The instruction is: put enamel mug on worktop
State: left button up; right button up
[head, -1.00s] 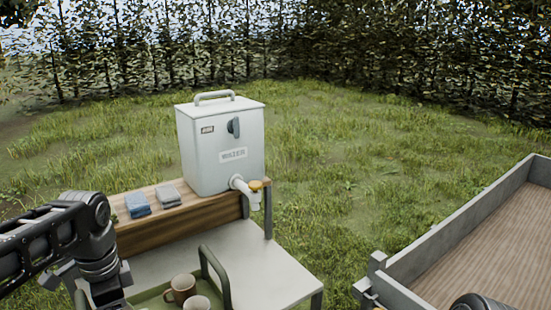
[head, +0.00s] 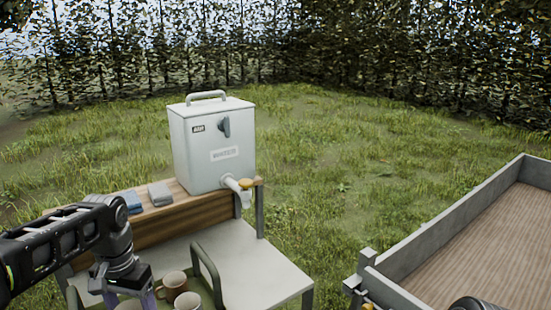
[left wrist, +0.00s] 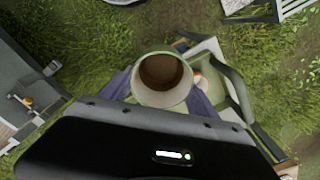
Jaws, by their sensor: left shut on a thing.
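My left gripper (head: 129,297) is low at the left in the head view, its fingers shut on a pale mug (head: 128,304). In the left wrist view this pale mug (left wrist: 137,94) is upright between the fingers, its brown-looking inside facing the camera. I cannot tell for sure that it is the enamel mug. The pale grey worktop (head: 255,265) is right of the gripper. A green tray (head: 207,262) with a raised handle lies at its near left, holding a brownish mug (head: 173,284) and a paler mug (head: 187,300).
A white water dispenser (head: 212,150) with a tap stands behind the worktop on a raised wooden shelf (head: 165,222). Folded blue and grey cloths (head: 160,193) lie on that shelf. A wood-floored trailer bed (head: 480,250) is at the right. The worktop's right part is clear.

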pick_arm(q)
jog(key=w+d+f+b, duration=0.2)
jog(key=d+f, duration=0.3)
jog(key=f, duration=0.3)
jog(key=w+d+f+n+b, duration=0.1)
jog(key=w+d+f+b, duration=0.1)
jog(key=d+f, duration=0.4)
notch_tip(320, 180, down, 2)
jog(key=shift+w+d+f+n+b, duration=0.15)
jog(key=shift+w+f+n+b, duration=0.15)
jog(key=shift+b, duration=0.4)
jog(key=shift+s, duration=0.1)
dwell(0.3)
